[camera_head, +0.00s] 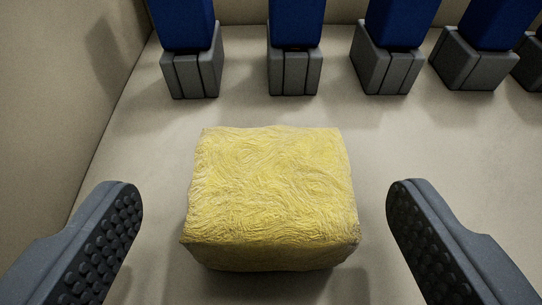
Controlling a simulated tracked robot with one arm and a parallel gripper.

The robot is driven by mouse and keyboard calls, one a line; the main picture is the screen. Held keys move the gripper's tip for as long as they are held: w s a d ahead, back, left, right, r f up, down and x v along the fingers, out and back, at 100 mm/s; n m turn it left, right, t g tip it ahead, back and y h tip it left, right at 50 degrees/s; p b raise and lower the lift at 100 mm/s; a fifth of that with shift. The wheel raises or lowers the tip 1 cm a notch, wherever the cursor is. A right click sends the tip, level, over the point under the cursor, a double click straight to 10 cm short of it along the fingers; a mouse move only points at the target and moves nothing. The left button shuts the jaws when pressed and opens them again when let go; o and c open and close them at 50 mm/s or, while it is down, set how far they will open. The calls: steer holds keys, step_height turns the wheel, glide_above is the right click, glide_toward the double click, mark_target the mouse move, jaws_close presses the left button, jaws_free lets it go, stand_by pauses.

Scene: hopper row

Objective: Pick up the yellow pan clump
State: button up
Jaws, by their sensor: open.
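The yellow pan clump (271,195) is a blocky, fibrous yellow lump resting on the pale floor in the middle of the view. My gripper (263,200) is open, with one dark grey studded finger at the left and one at the right. The clump lies between and slightly beyond the two fingertips. A gap shows on each side, and neither finger appears to touch it. The clump's far and under sides are hidden.
A row of several blue hoppers (293,22) on grey bases (294,72) stands along the back. A beige wall (60,90) runs down the left side. The pale floor (450,150) is clear around the clump and to the right.

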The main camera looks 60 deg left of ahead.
mark_target(273, 161)
steer(key=x, duration=0.5)
steer(key=shift+w+p, duration=0.15)
steer(key=shift+p, duration=0.15)
steer(key=shift+r, duration=0.1)
steer(key=c, duration=1.1)
